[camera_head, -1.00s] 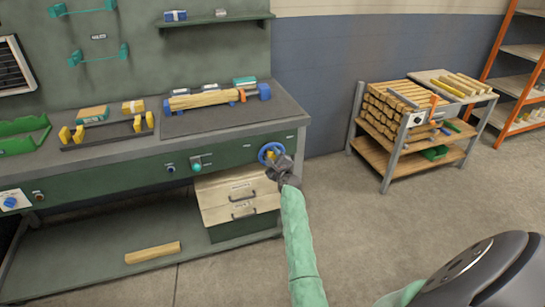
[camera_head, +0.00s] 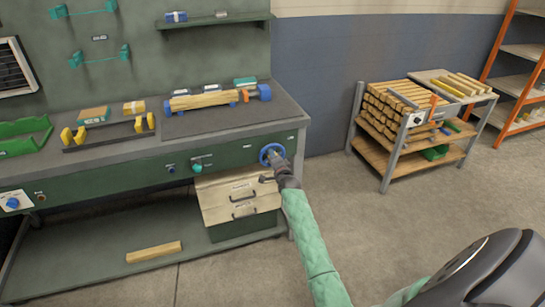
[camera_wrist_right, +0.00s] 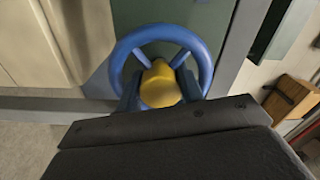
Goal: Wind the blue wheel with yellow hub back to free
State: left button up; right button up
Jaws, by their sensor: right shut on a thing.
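The blue wheel (camera_head: 271,150) with its yellow hub is mounted on the front of the green bench, near its right end. In the right wrist view the blue rim (camera_wrist_right: 160,33) and the yellow hub (camera_wrist_right: 160,84) are seen close up. My right gripper (camera_head: 276,160) is at the wheel, and its fingers lie on both sides of the yellow hub, shut on it. In the head view the gripper covers the hub and part of the rim. My left gripper is not in view.
The bench (camera_head: 110,150) carries a wooden piece (camera_head: 205,100) between blue holders on a dark mat. A green knob (camera_head: 197,167) sits left of the wheel. A rack with wooden bars (camera_head: 388,105) stands to the right, with clear floor between.

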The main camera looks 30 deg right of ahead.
jog(key=n+p, duration=0.1)
jog(key=n, duration=0.4)
jog(key=shift+n, duration=0.3)
jog(key=n, duration=0.2)
jog(key=shift+n+p, duration=0.3)
jog(key=n, duration=0.2)
jog(key=shift+d+n, duration=0.1)
jog(key=shift+n, duration=0.7)
jog(key=n, duration=0.2)
jog(key=shift+n, duration=1)
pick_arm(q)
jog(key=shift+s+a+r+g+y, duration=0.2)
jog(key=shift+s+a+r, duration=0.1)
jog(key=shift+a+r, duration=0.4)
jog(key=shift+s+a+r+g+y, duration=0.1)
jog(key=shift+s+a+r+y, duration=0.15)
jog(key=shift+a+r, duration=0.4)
pick_arm(e)
jog(key=shift+n, duration=0.8)
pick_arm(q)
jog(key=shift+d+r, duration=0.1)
